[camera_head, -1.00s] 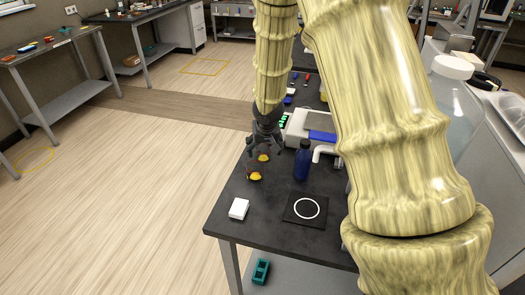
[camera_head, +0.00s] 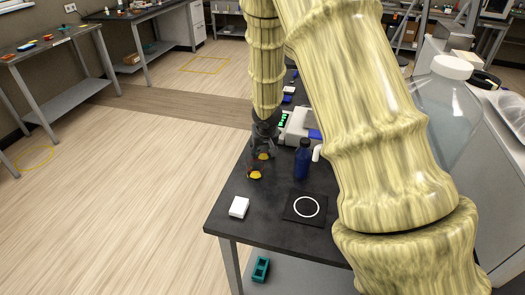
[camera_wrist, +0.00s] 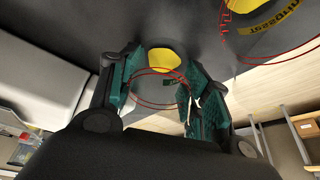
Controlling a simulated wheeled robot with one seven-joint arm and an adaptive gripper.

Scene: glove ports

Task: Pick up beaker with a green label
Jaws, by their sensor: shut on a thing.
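My gripper (camera_wrist: 158,88) is shut on a clear beaker (camera_wrist: 160,57) with red rim lines and yellow contents. A small green label (camera_wrist: 172,81) shows on the beaker between the teal finger pads. In the head view, my gripper (camera_head: 264,149) is at the far beaker (camera_head: 263,157), near the table's left edge. The gripper partly hides this beaker, and I cannot tell whether it touches the table. A second beaker (camera_head: 255,175) with yellow contents stands nearer the camera; in the wrist view its label (camera_wrist: 269,21) is yellow with dark lettering.
A blue bottle (camera_head: 302,160) stands just right of the beakers. A white box (camera_head: 239,207) and a black pad with a white ring (camera_head: 306,208) lie at the front of the dark table (camera_head: 270,222). A white device (camera_head: 298,127) stands behind the bottle.

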